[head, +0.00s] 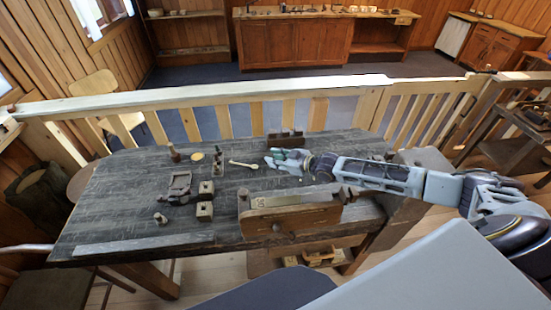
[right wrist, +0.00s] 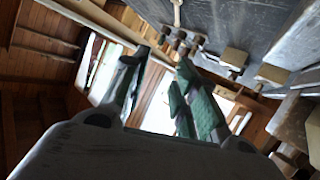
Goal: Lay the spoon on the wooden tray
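A pale spoon (head: 243,164) lies on the dark workbench, right of the small upright tools. A pale handle that looks like the spoon (right wrist: 178,12) shows at the top edge of the right wrist view. My right gripper (head: 272,159) is just right of the spoon, apart from it. In the right wrist view its green-padded fingers (right wrist: 162,60) are spread with nothing between them. I cannot clearly make out a wooden tray; a low brown wooden piece (head: 285,139) lies at the bench's back edge, partly behind the gripper. My left gripper is out of view.
The dark workbench (head: 120,205) also carries a dark metal piece (head: 179,187), small wooden blocks (head: 205,211), a peg (head: 174,153) and a yellow disc (head: 197,156). A long wooden block (head: 290,213) stands at the front. The bench's left part is mostly clear.

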